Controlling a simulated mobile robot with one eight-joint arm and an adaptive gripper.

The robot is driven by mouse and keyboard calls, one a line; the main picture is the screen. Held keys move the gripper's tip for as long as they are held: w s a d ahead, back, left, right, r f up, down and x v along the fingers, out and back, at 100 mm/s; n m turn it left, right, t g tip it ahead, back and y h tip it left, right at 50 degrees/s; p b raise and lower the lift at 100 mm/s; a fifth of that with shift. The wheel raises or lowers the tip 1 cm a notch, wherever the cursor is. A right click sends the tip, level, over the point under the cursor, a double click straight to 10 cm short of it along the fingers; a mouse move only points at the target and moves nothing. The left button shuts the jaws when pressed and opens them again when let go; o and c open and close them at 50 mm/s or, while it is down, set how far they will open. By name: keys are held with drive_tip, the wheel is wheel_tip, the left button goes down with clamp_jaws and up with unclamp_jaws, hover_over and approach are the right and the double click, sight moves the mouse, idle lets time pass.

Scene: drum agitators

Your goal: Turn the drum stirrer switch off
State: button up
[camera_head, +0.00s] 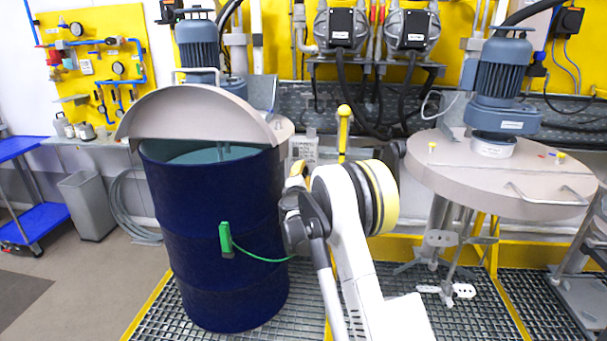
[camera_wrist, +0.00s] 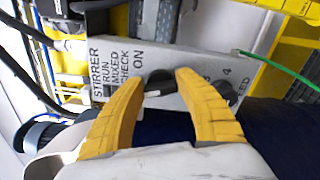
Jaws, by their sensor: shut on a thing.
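The stirrer control panel (camera_wrist: 180,70) is a light grey plate, seen sideways in the wrist view, with the printed words STIRRER, RUN, MIXED, CHECK and ON. The black switch knob (camera_wrist: 158,83) sits below the word ON, between the two yellow fingertips of my gripper (camera_wrist: 162,82). My gripper is shut on the knob. A second dark knob by the numbers and SPEED lettering is partly hidden behind the right finger. In the head view a grey panel (camera_head: 304,148) shows behind my arm, which mostly hides my gripper there.
A dark blue drum (camera_head: 222,235) with a half-raised grey lid (camera_head: 200,115) stands left of my arm. A green clamp (camera_head: 225,239) with a green cable is on it. A second stirrer motor and lid (camera_head: 495,170) are at right. A yellow post (camera_head: 343,135) rises behind my arm.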

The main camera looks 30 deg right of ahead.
drive_tip(key=shift+r+n, duration=0.15)
drive_tip(key=shift+n, duration=1.85)
drive_tip(key=o, duration=1.2)
drive_tip(key=shift+a, duration=0.1)
drive_tip(key=v, duration=1.2)
